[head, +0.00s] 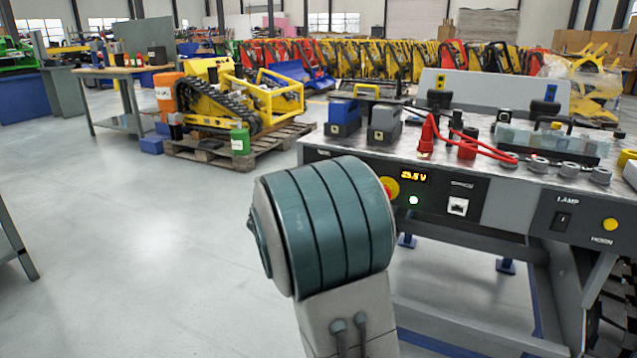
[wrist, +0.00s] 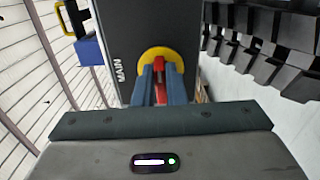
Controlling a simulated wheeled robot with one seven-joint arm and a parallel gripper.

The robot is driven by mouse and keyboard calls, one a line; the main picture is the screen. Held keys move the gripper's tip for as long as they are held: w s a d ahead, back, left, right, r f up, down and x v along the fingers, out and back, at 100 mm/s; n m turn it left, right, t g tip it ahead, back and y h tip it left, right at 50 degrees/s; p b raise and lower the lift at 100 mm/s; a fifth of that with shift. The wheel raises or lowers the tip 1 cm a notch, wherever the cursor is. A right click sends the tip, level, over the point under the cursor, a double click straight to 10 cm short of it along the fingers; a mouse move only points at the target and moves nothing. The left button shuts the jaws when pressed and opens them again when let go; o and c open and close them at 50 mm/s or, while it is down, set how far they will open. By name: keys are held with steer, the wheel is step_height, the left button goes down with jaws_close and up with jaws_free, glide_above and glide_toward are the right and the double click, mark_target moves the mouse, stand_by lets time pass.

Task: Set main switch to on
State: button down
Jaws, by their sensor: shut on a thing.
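The main switch is a red handle (wrist: 160,64) on a round yellow plate (wrist: 160,54), next to the word MAIN on a dark panel in the wrist view. My gripper (wrist: 160,76) is shut on the red handle, with one blue-grey finger on each side of it. The handle runs lengthwise between the fingers, upright in the wrist view. In the head view the yellow plate (head: 392,186) shows just past my arm, which hides my gripper and most of the handle.
The panel is on the front of a grey bench (head: 350,148) bearing battery-like blocks, red cables (head: 480,148) and metal knobs. A lamp switch (head: 562,221) and yellow button (head: 610,224) sit further right. Open floor (head: 130,240) lies left; a yellow tracked machine (head: 225,100) stands on a pallet behind.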

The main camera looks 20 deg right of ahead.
steer(key=shift+f, duration=0.1)
stand_by(0.4)
steer(key=c, duration=1.5)
jaws_free()
steer(key=shift+p+v, duration=1.8)
steer(key=shift+v, duration=5.2)
